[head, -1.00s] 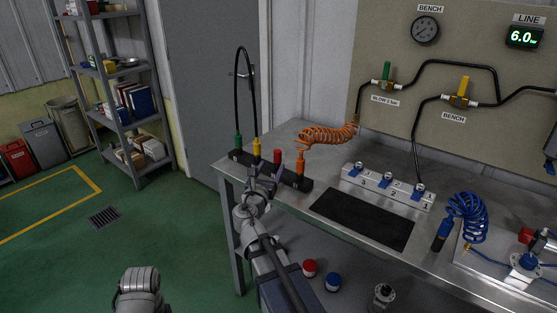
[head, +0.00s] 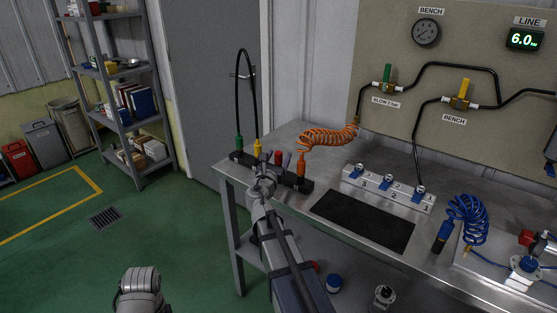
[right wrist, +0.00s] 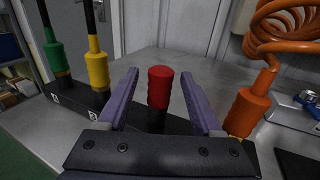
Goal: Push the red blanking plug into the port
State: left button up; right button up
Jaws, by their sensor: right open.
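The red blanking plug (head: 278,155) stands upright in a black rack (head: 306,185) at the left end of the bench. It also shows in the right wrist view (right wrist: 160,86), near the middle. My right gripper (head: 279,161) is open in front of the plug. In the right wrist view its two purple fingers (right wrist: 160,74) lie left and right of the plug, with gaps on both sides. A white block (head: 388,190) numbered 1 to 3, with blue levers, stands right of the rack. I cannot tell which port takes the plug. My left gripper is not in view.
Green (right wrist: 58,58) and yellow (right wrist: 98,70) connectors stand left of the plug in the rack, and an orange one (right wrist: 247,112) with a coiled hose stands close right. A black mat (head: 362,220) lies before the white block. A blue coiled hose (head: 468,215) is farther right.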

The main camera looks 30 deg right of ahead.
aim_at(279, 152)
jog(key=shift+c, duration=0.4)
grip_shut()
jog(key=shift+r, duration=0.1)
notch_tip(279, 152, up, 10)
jog(key=p, duration=1)
jog(key=shift+s, duration=0.1)
